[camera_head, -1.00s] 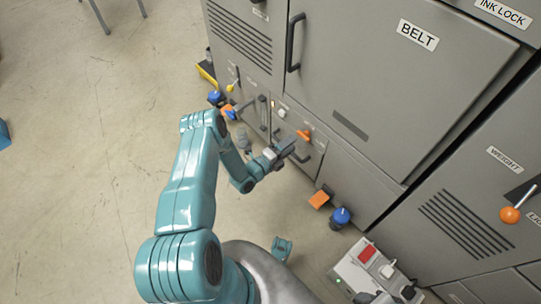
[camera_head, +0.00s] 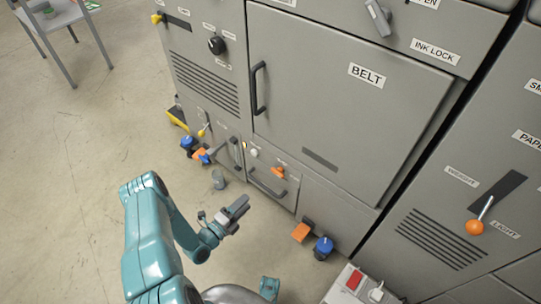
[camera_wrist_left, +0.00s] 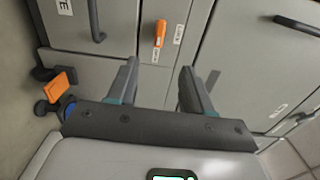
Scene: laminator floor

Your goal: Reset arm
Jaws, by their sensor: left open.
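My left arm (camera_head: 147,240) is teal and comes in from the lower left in the head view. Its gripper (camera_head: 238,210) is open and empty, held in front of the lower part of a grey machine (camera_head: 330,105). In the left wrist view the two dark fingers (camera_wrist_left: 158,68) stand apart with nothing between them. Beyond them are grey panels and an orange lever (camera_wrist_left: 160,33). My right gripper is not in view.
The machine's wall fills the right, with a large BELT door (camera_head: 345,90) and a low drawer handle (camera_head: 266,184). An orange pedal (camera_head: 301,232) and blue knob (camera_head: 323,246) stick out low. A white box with a red switch (camera_head: 354,280) sits lower right. Open floor (camera_head: 75,150) lies left.

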